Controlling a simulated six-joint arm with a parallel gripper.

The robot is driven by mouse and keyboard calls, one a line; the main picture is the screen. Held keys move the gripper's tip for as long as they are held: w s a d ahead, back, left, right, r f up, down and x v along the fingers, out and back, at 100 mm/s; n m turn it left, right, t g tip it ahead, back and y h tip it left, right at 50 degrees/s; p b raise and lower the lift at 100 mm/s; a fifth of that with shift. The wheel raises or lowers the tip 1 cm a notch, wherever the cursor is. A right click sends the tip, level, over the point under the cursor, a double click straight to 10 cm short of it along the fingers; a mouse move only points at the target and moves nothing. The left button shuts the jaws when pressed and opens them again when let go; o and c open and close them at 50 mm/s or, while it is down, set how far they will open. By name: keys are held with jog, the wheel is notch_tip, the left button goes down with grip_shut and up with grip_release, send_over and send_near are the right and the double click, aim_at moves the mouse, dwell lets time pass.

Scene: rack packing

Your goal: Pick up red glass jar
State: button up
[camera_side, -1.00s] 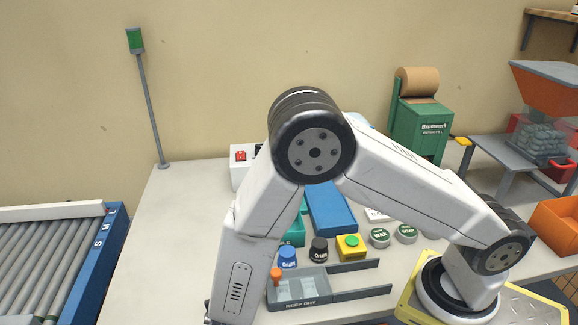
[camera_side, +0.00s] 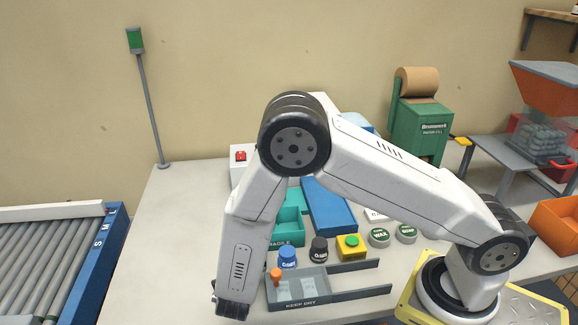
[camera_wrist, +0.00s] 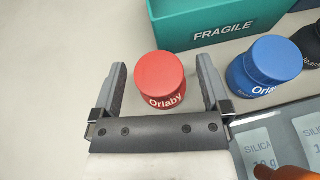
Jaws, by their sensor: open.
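The red jar (camera_wrist: 161,80), with a red lid and the label "Orlaby", stands upright on the table in the wrist view. My gripper (camera_wrist: 160,85) is open, with one finger on each side of the jar. How far the fingertips are above the table I cannot tell. In the side view the red jar and my fingers are hidden; only my arm shows there.
A blue jar (camera_wrist: 264,70) stands just right of the right finger, with a teal FRAGILE box (camera_wrist: 215,33) behind. A grey KEEP DRY tray (camera_side: 300,304) lies at right, near black jar (camera_side: 319,250) and yellow button box (camera_side: 351,247).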

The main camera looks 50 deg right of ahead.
jog(key=shift+x, duration=0.95)
grip_shut()
jog(key=shift+r, duration=0.2)
jog(key=shift+r, duration=0.85)
jog(key=s+d+r, duration=0.1)
jog(key=s+r, duration=1)
jog(key=s, duration=0.3)
jog(key=shift+d, duration=0.4)
